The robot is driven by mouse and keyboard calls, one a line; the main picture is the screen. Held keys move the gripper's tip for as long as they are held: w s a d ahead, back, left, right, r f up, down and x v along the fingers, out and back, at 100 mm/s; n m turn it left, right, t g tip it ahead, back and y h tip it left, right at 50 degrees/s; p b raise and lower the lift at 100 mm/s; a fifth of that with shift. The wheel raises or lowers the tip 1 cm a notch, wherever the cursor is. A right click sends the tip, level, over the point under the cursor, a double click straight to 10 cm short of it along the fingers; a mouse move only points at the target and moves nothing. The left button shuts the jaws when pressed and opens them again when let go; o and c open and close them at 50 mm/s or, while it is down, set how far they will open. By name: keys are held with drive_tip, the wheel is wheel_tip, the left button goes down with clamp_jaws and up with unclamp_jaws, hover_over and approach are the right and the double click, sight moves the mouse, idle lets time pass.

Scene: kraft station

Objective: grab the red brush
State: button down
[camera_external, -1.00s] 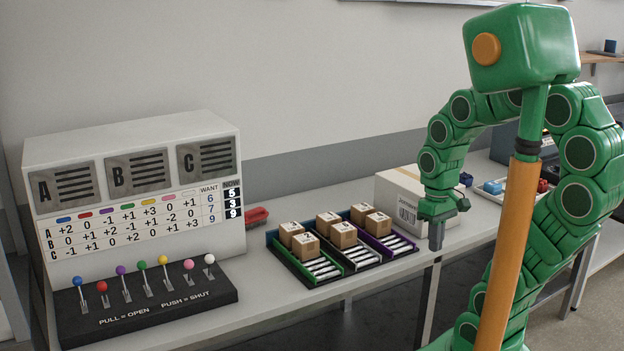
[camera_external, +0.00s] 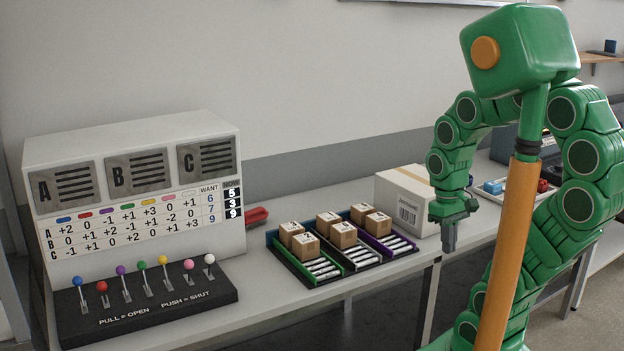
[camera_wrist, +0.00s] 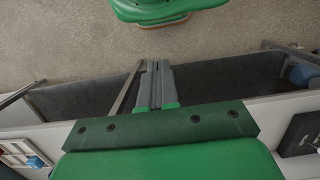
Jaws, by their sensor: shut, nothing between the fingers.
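The red brush (camera_external: 256,216) lies on the table beside the right end of the white panel box, partly hidden by that box. It does not show in the wrist view. My gripper (camera_external: 449,248) hangs pointing down in front of the cardboard box at the table's front edge, well to the right of the brush. It is shut and empty. In the wrist view my gripper's fingers (camera_wrist: 156,88) lie together, over the table's front edge and the floor.
The white panel box (camera_external: 130,180) with a row of coloured levers stands at the left. A rack (camera_external: 310,278) of small cartons sits between it and the cardboard box (camera_external: 400,205). A tray (camera_external: 512,190) with blue and red pieces lies farther right.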

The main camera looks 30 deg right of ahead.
drive_tip(key=c, duration=0.5)
unclamp_jaws()
drive_tip(key=shift+w, duration=0.1)
